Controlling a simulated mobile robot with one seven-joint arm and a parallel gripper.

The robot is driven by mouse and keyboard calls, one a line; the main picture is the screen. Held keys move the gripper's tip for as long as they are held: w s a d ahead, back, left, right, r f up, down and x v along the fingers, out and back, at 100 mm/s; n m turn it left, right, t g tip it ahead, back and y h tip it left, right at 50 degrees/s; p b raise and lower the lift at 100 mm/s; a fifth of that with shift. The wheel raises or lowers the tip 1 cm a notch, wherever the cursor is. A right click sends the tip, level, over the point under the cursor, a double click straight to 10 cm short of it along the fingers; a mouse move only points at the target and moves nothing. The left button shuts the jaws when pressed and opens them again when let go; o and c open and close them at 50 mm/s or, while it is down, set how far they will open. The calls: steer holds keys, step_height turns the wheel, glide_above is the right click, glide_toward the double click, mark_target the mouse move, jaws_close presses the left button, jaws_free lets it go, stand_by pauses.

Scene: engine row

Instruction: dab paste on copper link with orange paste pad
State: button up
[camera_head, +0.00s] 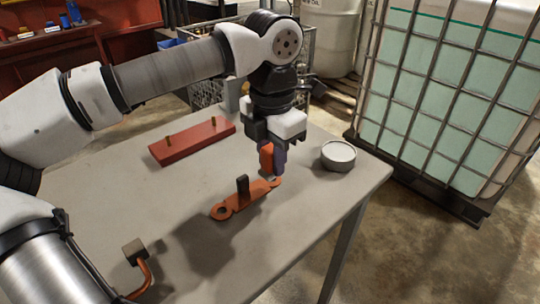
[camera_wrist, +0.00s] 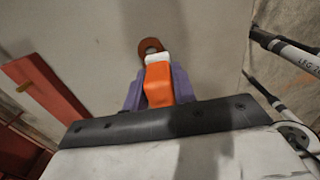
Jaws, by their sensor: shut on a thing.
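The copper link (camera_head: 248,196) lies flat on the grey table, with a ring at each end and a dark upright grip in its middle. My gripper (camera_head: 273,163) points down over the link's right end and is shut on the orange paste pad (camera_head: 266,157). In the wrist view, the pad's orange body (camera_wrist: 160,84) sits between my purple-grey fingers, and its white tip overlaps the near edge of the link's ring (camera_wrist: 150,44). I cannot tell whether the tip touches the ring or hovers just above it. Any paste there is hidden or too small to see.
A round grey tin (camera_head: 338,157) stands right of my gripper. A red bar (camera_head: 193,141) with two brass pins lies behind, to the left. A brown block on a bent copper rod (camera_head: 136,254) is at front left. A caged tank (camera_head: 450,95) stands beyond the table.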

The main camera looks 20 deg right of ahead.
mark_target(271, 147)
steer(key=shift+r+p, duration=2.65)
steer(key=shift+r, duration=0.9)
